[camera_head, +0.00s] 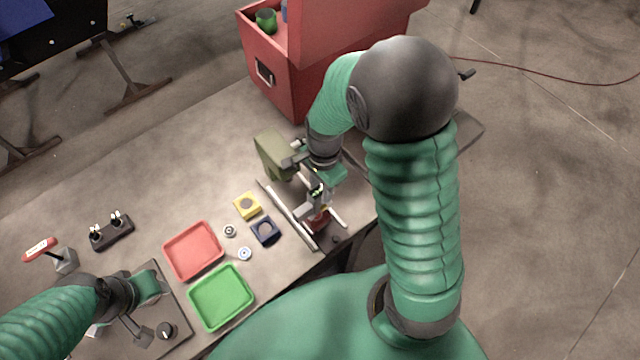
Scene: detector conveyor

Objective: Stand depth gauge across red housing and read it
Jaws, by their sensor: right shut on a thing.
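The red housing (319,222) sits low between two pale rails at the table's right front edge, partly covered from above. My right gripper (318,197) is directly over it, shut on a small grey thing that looks like the depth gauge (313,212). The gauge is mostly hidden by the fingers, and I cannot tell whether it touches the housing. Its reading is not legible. My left gripper (140,325) is low over a dark plate at the left front; its fingers are too unclear to tell open from shut.
A yellow housing (247,206) and a dark blue housing (265,231) sit left of the rail (288,214). Red (193,231) and green (249,291) trays lie further left. An olive device (273,150) stands behind the rails. A big red box (262,75) is at the back.

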